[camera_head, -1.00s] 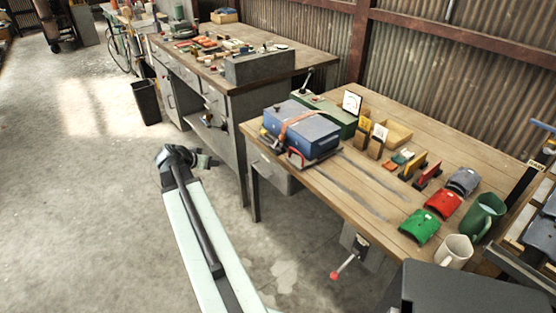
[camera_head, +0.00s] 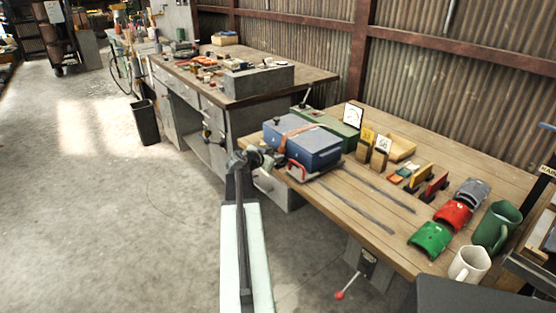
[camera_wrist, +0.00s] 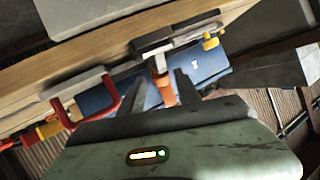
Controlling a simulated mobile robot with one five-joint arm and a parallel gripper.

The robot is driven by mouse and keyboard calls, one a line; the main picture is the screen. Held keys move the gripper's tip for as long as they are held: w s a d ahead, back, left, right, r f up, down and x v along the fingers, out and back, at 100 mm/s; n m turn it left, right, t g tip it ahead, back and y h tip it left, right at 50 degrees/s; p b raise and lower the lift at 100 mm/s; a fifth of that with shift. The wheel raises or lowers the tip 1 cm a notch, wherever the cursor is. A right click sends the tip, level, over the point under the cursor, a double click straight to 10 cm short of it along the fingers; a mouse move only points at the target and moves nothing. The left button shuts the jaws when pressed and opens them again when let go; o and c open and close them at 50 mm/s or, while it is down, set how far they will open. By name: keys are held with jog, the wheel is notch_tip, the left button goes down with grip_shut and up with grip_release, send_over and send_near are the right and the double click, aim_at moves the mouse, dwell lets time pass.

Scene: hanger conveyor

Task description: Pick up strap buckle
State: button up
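A blue box (camera_head: 312,148) sits on the front workbench with an orange strap (camera_head: 292,133) across its lid. The box (camera_wrist: 203,66) and strap (camera_wrist: 164,92) also show in the wrist view. I cannot make out the strap buckle surely; a pale grey piece (camera_wrist: 159,62) sits by the strap's upper end in the wrist view. My gripper (camera_head: 272,160) is at the box's left end in the head view. In the wrist view its two fingers (camera_wrist: 159,82) are spread, with the strap showing between them. Nothing is visibly held.
A green case (camera_head: 332,125) is behind the box. Mugs and coloured pieces are on the bench's right. The floor at left is clear.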

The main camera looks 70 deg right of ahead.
aim_at(279, 153)
jog(key=x, duration=0.3)
jog(key=shift+d+f+b, duration=0.1)
jog(key=shift+f+b, duration=0.05)
jog(key=shift+b, duration=0.2)
grip_shut()
jog(key=shift+w+r+p, duration=0.1)
jog(key=shift+r+p, duration=0.25)
jog(key=shift+r, duration=0.05)
jog(key=r+p, duration=0.7)
jog(key=shift+a, duration=0.2)
jog(key=w+a, duration=0.5)
jog(key=a, duration=0.3)
jog(key=w+a, duration=0.5)
jog(key=a, duration=0.3)
jog(key=shift+w+a+f+b, duration=0.3)
jog(key=shift+w+f, duration=0.05)
